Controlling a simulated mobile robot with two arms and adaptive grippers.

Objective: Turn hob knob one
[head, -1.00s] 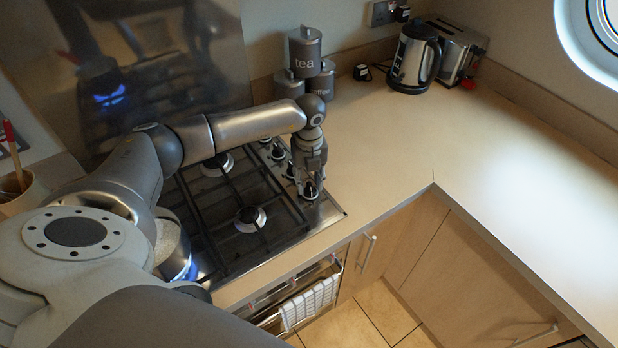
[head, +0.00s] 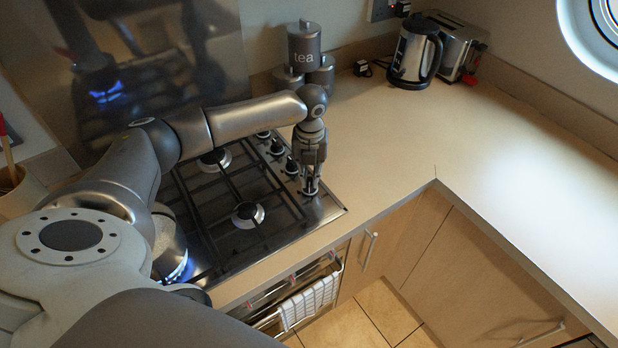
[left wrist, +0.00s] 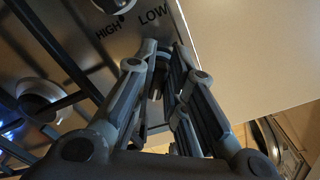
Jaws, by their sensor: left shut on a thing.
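The steel gas hob (head: 270,239) is set in the worktop, with a row of black knobs along its right side. My left gripper (head: 310,187) points down at the front end of this row. It is shut on the front knob (head: 309,193), which the fingers mostly hide. In the left wrist view the fingers (left wrist: 160,58) close around a dark part, and I cannot make out the knob's angle. Another knob (head: 291,166) stands just behind the gripper. A knob with HIGH and LOW marks (left wrist: 113,4) shows at the top of the wrist view. My right gripper is not in view.
A blue flame (head: 179,268) burns at the hob's front left. Tea and other canisters (head: 304,45) stand behind the hob. A kettle (head: 413,55) and toaster (head: 452,45) stand at the back. The worktop (head: 385,150) right of the hob is clear. A towel (head: 308,300) hangs on the oven rail.

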